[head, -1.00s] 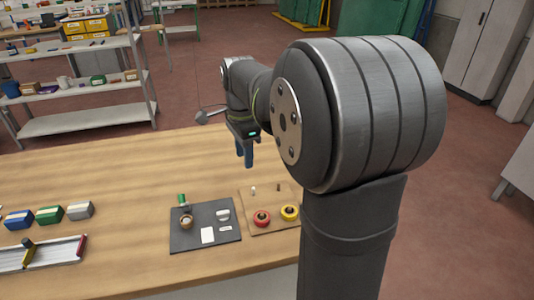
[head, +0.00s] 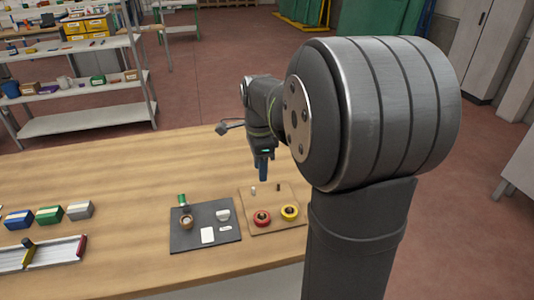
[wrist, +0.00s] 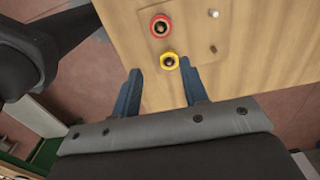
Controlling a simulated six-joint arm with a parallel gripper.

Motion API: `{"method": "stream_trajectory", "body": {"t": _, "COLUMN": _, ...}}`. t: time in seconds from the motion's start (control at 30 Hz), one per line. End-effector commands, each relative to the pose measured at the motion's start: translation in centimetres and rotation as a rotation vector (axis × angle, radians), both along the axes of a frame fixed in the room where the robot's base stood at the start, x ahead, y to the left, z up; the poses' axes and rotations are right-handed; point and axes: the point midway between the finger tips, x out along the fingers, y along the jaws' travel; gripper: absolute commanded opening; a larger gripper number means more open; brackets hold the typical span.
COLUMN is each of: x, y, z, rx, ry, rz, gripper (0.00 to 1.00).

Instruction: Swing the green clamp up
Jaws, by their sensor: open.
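A small green piece (head: 182,199), which looks like the green clamp, stands at the back left edge of a dark plate (head: 188,240) on the bench. A round brownish ring (head: 186,221) sits just in front of it. The green piece is too small to tell its exact pose. My gripper (head: 263,172) is above the bench, to the right of the green piece and apart from it. In the wrist view, my gripper (wrist: 162,80) is open with nothing between its blue fingers. The green piece does not show there.
A wooden board (head: 267,229) right of the plate holds a red ring (head: 262,218), a yellow ring (head: 289,212) and small pegs. Blue, green and grey blocks and a pale rail (head: 50,255) with coloured handles lie at left. The bench behind the plate is clear.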

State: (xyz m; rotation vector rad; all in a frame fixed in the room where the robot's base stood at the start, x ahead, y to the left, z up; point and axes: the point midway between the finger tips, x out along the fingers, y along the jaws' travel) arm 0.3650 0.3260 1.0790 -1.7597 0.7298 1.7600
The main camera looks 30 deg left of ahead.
Motion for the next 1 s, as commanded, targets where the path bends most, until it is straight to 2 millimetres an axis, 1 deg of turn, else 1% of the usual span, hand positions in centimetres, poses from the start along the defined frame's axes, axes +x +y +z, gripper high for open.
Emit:
{"method": "stream_trajectory", "body": {"t": 0.03, "x": 0.1, "y": 0.1, "z": 1.1, "rx": 0.004, "ry": -0.004, "rz": 0.0, "gripper": 0.4}}
{"method": "stream_trajectory", "body": {"t": 0.1, "x": 0.0, "y": 0.0, "z": 2.3, "rx": 0.004, "ry": -0.004, "rz": 0.0, "gripper": 0.4}}
{"method": "stream_trajectory", "body": {"t": 0.23, "x": 0.0, "y": 0.0, "z": 4.2, "rx": 0.002, "ry": -0.002, "rz": 0.0, "gripper": 0.4}}
{"method": "stream_trajectory", "body": {"t": 0.3, "x": 0.3, "y": -0.7, "z": 4.1, "rx": 0.001, "ry": 0.001, "rz": 0.003, "gripper": 0.4}}
{"method": "stream_trajectory", "body": {"t": 0.4, "x": 0.6, "y": -1.3, "z": 4.0, "rx": 0.0, "ry": 0.001, "rz": 0.01, "gripper": 0.4}}
{"method": "stream_trajectory", "body": {"t": 0.73, "x": 0.7, "y": -1.6, "z": 4.0, "rx": 0.001, "ry": 0.002, "rz": 0.015, "gripper": 0.4}}
{"method": "stream_trajectory", "body": {"t": 0.77, "x": 0.7, "y": -1.6, "z": 4.0, "rx": 0.001, "ry": 0.001, "rz": 0.015, "gripper": 0.36}}
{"method": "stream_trajectory", "body": {"t": 0.8, "x": 0.7, "y": -1.6, "z": 4.0, "rx": 0.001, "ry": 0.001, "rz": 0.015, "gripper": 0.29}}
{"method": "stream_trajectory", "body": {"t": 0.93, "x": 0.7, "y": -1.6, "z": 4.0, "rx": 0.001, "ry": 0.002, "rz": 0.016, "gripper": 0.03}}
{"method": "stream_trajectory", "body": {"t": 0.97, "x": 0.7, "y": -1.6, "z": 3.9, "rx": -0.001, "ry": 0.001, "rz": 0.019, "gripper": 0.0}}
{"method": "stream_trajectory", "body": {"t": 1.0, "x": 0.6, "y": -1.6, "z": 3.8, "rx": -0.008, "ry": -0.003, "rz": 0.031, "gripper": 0.0}}
